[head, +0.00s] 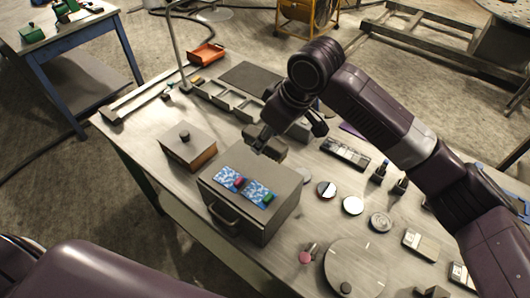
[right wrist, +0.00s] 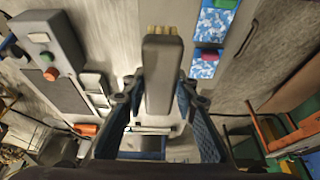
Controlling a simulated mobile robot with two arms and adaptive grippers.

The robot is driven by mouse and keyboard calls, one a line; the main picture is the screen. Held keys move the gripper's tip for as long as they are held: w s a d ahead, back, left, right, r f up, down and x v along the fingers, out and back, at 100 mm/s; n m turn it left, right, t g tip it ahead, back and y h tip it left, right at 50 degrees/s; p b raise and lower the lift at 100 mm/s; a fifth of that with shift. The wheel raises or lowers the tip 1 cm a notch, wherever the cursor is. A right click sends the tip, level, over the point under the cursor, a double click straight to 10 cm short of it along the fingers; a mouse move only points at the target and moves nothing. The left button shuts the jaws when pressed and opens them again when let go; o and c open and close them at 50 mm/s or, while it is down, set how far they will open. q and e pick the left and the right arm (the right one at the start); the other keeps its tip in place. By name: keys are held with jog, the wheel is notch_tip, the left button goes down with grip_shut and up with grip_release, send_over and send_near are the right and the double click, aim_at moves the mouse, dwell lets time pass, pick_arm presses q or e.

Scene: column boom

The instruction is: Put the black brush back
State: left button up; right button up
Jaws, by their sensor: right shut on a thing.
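My right gripper (head: 270,137) is over the table behind the grey box with a handle (head: 262,219). In the right wrist view its two blue fingers (right wrist: 158,92) are shut on the sides of a dark grey, blocky brush (right wrist: 162,68). Short yellowish bristles show at the brush's top end in that view. In the head view the brush is hard to separate from the gripper and the grey shapes around it. I cannot tell whether it touches anything below. My left gripper is out of view.
Two blue-patterned pads (head: 245,187) lie on the grey box. A wooden block with a knob (head: 188,147) is left of it. Grey trays (head: 233,102) and an orange tray (head: 207,54) are farther back. Round discs (head: 352,205) lie to the right. A button panel (right wrist: 45,45) shows in the wrist view.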

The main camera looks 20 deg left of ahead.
aim_at(276, 144)
notch_tip(276, 144, down, 3)
jog(key=shift+r, duration=0.15)
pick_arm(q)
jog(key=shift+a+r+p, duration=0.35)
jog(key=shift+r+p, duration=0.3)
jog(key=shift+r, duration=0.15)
pick_arm(e)
jog(key=shift+f, duration=1.95)
jog(key=shift+f, duration=0.1)
jog(key=o, duration=1.1)
jog(key=shift+d+r, duration=0.15)
jog(key=shift+r, duration=0.35)
jog(key=b+v, duration=0.2)
jog(key=v, duration=0.9)
jog(key=shift+d+r+b, duration=0.1)
jog(key=shift+b, duration=0.2)
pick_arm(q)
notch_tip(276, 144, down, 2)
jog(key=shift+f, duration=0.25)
